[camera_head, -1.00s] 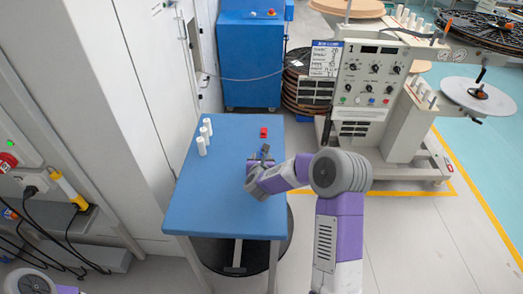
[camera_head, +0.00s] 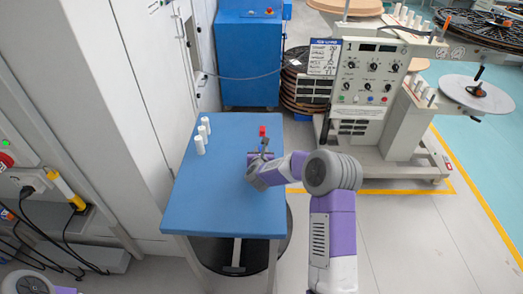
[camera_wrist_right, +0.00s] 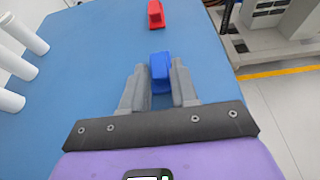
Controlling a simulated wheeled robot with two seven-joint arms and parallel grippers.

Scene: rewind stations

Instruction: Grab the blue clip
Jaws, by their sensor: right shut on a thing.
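The blue clip (camera_wrist_right: 160,66) sits between the fingers of my right gripper (camera_wrist_right: 160,82) in the right wrist view. The fingers are shut on its sides, and its far end sticks out past the fingertips. In the head view my right gripper (camera_head: 261,145) is over the far part of the blue table (camera_head: 220,200). The blue clip is hard to make out there. Whether it touches the table top is not clear. My left gripper is out of view.
A red clip (camera_head: 263,131) lies just beyond my right gripper; it also shows in the right wrist view (camera_wrist_right: 156,14). Three white cylinders (camera_head: 200,145) stand on the table's left side. A control machine (camera_head: 370,80) stands to the right. The near table is clear.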

